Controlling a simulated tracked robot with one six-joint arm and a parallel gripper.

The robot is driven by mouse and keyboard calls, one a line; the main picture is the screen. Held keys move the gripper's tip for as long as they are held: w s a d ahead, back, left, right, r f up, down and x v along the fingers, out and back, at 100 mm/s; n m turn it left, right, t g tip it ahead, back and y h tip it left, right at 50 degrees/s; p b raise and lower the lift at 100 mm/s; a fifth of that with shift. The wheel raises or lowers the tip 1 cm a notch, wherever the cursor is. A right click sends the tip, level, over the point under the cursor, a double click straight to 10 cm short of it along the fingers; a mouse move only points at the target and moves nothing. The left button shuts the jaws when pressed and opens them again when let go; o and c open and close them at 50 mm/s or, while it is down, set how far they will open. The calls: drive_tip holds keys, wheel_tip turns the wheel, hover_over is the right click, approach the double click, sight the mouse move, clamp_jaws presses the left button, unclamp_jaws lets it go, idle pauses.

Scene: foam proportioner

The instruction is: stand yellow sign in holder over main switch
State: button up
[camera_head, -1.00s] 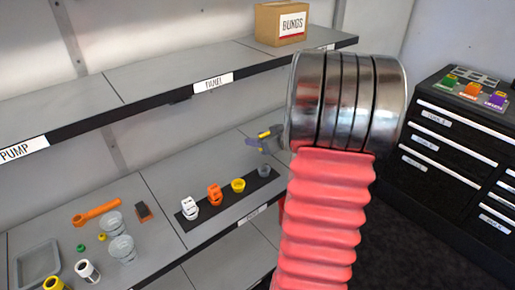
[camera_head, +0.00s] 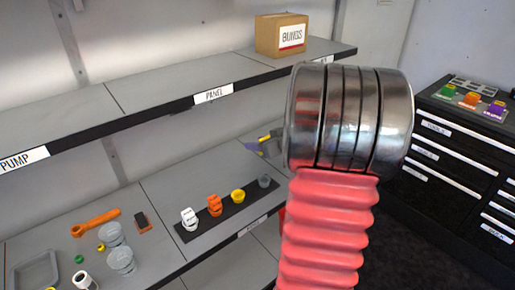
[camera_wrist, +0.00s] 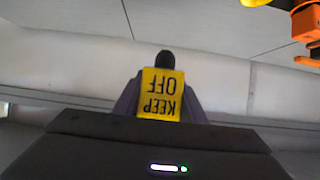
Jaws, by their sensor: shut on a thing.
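The yellow sign (camera_wrist: 159,95) reads KEEP OFF and appears upside down in the wrist view. My gripper (camera_wrist: 162,82) is shut on it; the grey fingers show on both sides and a dark rounded tip shows beyond it. In the head view the sign (camera_head: 264,138) is a small yellow edge at my gripper (camera_head: 257,145), largely hidden behind my arm. My gripper is above the shelf, near the grey end of a dark strip (camera_head: 226,215). The strip bears a white, an orange, a yellow and a grey piece (camera_head: 264,181). I cannot tell which is the main switch or holder.
An upper shelf labelled PANEL (camera_head: 213,94) overhangs behind, with a BUNGS box (camera_head: 282,36) on it. Clear cups (camera_head: 121,261), an orange wrench (camera_head: 96,222) and a grey tray (camera_head: 35,272) lie at left. A black drawer cabinet (camera_head: 455,150) stands at right.

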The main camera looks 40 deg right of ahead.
drive_tip(key=shift+r, duration=1.5)
drive_tip(key=w+a+m+h, duration=0.2)
drive_tip(key=w+a+h, duration=0.1)
drive_tip(key=w, duration=0.3)
drive_tip(key=w+a+f+n+y, duration=0.1)
drive_tip(key=w+a+f, duration=0.1)
drive_tip(key=a, duration=1)
drive_tip(key=w+a+f+n+y, duration=0.1)
drive_tip(key=w+a+f, duration=0.2)
drive_tip(key=a, duration=0.9)
drive_tip(key=w+a+f+n+y, duration=0.1)
drive_tip(key=w+a+f+y, duration=0.1)
drive_tip(key=a, duration=1)
drive_tip(key=shift+w+f, duration=0.25)
drive_tip(key=shift+f, duration=0.25)
drive_tip(key=shift+a, duration=0.45)
